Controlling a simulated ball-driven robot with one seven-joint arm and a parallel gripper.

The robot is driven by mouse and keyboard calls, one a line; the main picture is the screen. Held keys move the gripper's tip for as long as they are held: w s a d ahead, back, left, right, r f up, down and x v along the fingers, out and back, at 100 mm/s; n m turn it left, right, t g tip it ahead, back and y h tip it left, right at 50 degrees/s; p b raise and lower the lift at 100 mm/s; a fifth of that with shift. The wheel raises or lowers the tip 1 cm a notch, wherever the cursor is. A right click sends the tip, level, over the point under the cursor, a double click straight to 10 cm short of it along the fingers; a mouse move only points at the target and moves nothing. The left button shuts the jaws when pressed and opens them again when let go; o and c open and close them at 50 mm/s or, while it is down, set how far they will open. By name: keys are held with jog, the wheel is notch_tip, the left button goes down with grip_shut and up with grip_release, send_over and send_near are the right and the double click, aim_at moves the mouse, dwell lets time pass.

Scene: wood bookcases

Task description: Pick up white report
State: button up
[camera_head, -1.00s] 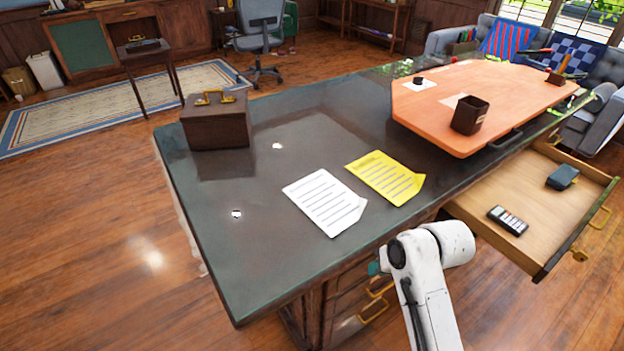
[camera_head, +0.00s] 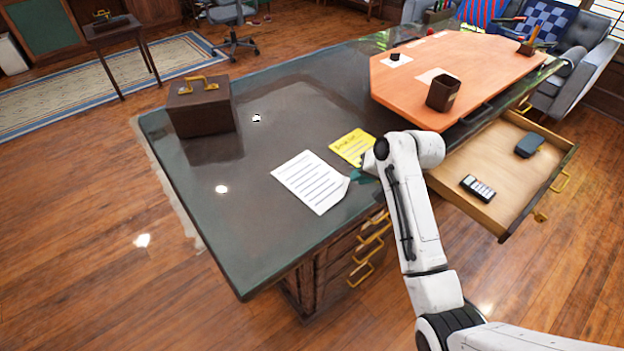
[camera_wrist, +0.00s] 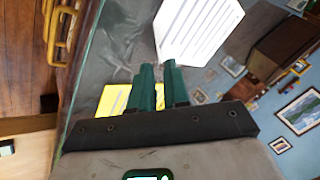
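The white report (camera_head: 311,182), a sheet with dark printed lines, lies on the dark desk top. Its right corner is beside my gripper (camera_head: 361,176), whose teal fingers are partly hidden behind my arm. In the wrist view the white report (camera_wrist: 198,30) is just beyond the fingertips. My gripper (camera_wrist: 159,66) there shows two green fingers with a narrow gap between the tips. The near corner of the report is close to the tips; I cannot tell whether they touch.
A yellow sheet (camera_head: 351,146) lies behind the report, partly covered by my arm. A brown case (camera_head: 201,108) stands on the desk at left. An orange board (camera_head: 440,70) holds a dark cup (camera_head: 443,93). An open drawer (camera_head: 490,200) sticks out at right.

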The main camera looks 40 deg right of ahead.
jog(key=shift+x, duration=2.6)
jog(key=shift+d, duration=0.1)
jog(key=shift+c, duration=0.5)
grip_shut()
